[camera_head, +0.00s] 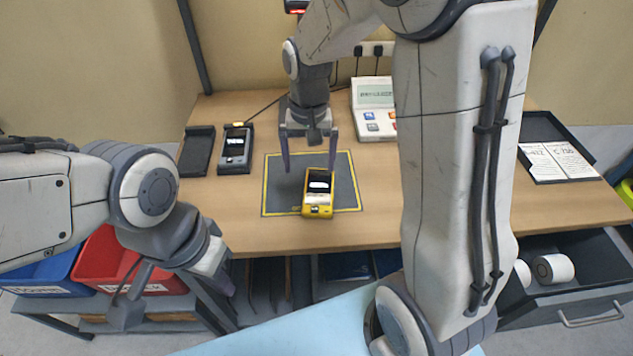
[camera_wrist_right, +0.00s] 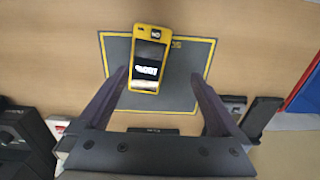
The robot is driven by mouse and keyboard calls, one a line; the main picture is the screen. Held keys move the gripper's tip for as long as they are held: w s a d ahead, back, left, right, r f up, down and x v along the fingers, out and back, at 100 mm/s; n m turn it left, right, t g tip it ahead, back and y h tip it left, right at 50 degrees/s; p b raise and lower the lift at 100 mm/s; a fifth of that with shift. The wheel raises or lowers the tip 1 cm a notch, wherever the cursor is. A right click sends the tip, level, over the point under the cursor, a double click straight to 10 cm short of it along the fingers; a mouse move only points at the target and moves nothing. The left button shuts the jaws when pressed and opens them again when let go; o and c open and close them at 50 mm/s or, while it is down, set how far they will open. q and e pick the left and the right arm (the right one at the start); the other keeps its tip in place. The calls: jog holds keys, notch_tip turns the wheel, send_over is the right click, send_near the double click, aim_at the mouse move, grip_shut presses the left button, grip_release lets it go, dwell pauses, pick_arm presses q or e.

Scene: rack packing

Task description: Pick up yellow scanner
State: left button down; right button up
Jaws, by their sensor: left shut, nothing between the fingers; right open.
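The yellow scanner (camera_head: 318,195) lies on a dark grey mat (camera_head: 275,190) with a yellow border on the wooden table. It also shows in the right wrist view (camera_wrist_right: 149,60), screen up, a little beyond the fingertips. My right gripper (camera_head: 309,165) is open above the mat, its fingers pointing down. In the head view its right finger is close behind the scanner; I cannot tell whether it touches. In the right wrist view the two fingers (camera_wrist_right: 158,88) spread apart with nothing between them. My left gripper (camera_head: 125,303) is shut and empty, low at the left before the table.
A grey scanner (camera_head: 235,150) sits in a dark cradle left of the mat, beside an empty black cradle (camera_head: 196,152). A white device (camera_head: 374,110) stands behind. A black tray (camera_head: 545,128) with labels lies right. Red (camera_head: 98,258) and blue bins sit lower left; an open drawer (camera_head: 590,275) holds rolls.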

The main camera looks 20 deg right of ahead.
aim_at(319, 189)
jog(key=shift+m, duration=0.6)
jog(key=d+f, duration=0.1)
jog(key=f, duration=0.1)
jog(key=w+d+f, duration=0.1)
jog(key=f, duration=0.1)
jog(key=w+f, duration=0.1)
jog(key=shift+d+f, duration=0.4)
jog(key=shift+d+f+p, duration=0.1)
jog(key=shift+f+p, duration=0.55)
jog(key=shift+f, duration=2.3)
jog(key=c, duration=1.3)
